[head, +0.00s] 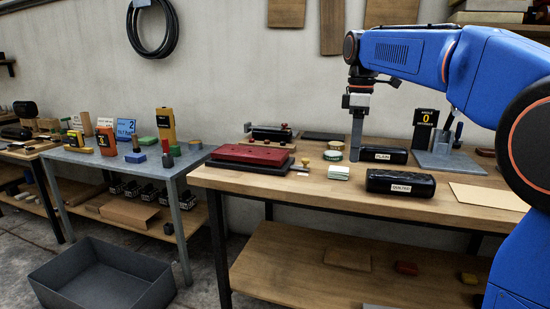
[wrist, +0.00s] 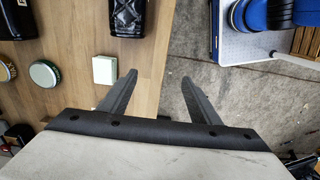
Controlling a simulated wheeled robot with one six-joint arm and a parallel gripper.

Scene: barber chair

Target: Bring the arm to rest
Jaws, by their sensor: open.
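My blue arm (head: 415,60) reaches in from the right over the wooden workbench (head: 290,187). My gripper (head: 356,158) points down above the bench, left of the black roll labelled PLAIN (head: 383,155). In the head view its fingers overlap into one grey shape. In the wrist view my gripper (wrist: 159,79) shows two fingers spread apart with nothing between them. They hang over the bench's edge and the floor in that view. Whether the tips touch anything cannot be told.
The black QUILTED roll (head: 400,182), a pale green-edged block (head: 339,173), a round tin (head: 333,155) and a red pad (head: 250,154) stand on the bench. A grey table (head: 178,168) is left; a grey bin (head: 102,278) is on the floor.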

